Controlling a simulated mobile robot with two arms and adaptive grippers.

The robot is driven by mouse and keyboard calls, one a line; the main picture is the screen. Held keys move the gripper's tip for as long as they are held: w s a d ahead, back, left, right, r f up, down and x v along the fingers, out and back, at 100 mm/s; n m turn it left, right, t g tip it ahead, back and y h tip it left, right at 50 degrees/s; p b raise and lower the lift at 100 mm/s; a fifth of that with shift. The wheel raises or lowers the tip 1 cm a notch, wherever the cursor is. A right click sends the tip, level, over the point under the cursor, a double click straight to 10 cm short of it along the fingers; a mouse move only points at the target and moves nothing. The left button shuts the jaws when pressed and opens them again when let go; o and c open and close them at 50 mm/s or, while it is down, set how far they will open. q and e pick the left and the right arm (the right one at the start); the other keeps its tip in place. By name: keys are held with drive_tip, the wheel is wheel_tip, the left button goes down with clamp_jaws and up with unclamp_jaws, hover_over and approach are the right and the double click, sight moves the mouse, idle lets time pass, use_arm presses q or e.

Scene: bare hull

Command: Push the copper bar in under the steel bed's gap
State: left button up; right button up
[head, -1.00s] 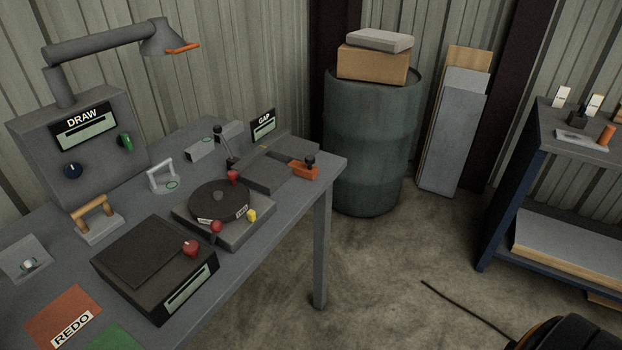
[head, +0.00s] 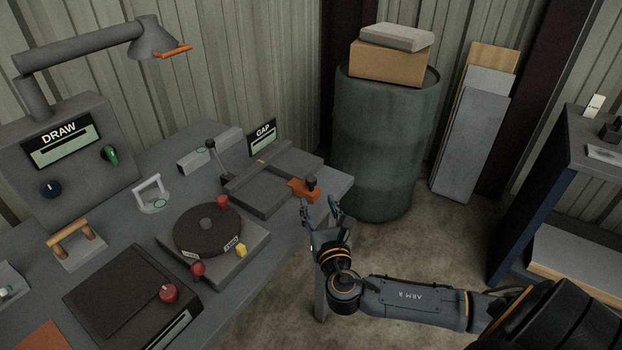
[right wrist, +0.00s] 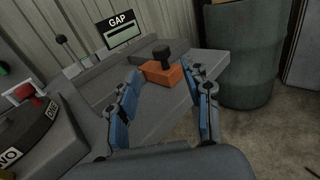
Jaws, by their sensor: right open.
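The copper bar (head: 303,191) is an orange block with a black knob on top, near the right end of the bench. It also shows in the right wrist view (right wrist: 160,75), just beyond my fingertips. The steel bed (head: 262,193) is a grey slab fixture to the left of the bar, with a GAP display (head: 262,137) behind it. I cannot make out the gap itself. My right gripper (head: 322,207) is open and empty, in front of the bar and apart from it. It also shows in the right wrist view (right wrist: 167,84), with its fingers spread. My left gripper is not in view.
A black turntable (head: 207,230) with red and yellow knobs stands to the left. A lever (head: 216,158) rises beside the steel bed. A green drum (head: 386,140) stands behind the bench's right end. The bench top in front of the bed is narrow.

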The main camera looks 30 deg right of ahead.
sight(312, 184)
drive_tip(key=x, duration=1)
drive_tip(key=shift+p, duration=0.4)
drive_tip(key=shift+c, duration=0.2)
clamp_jaws()
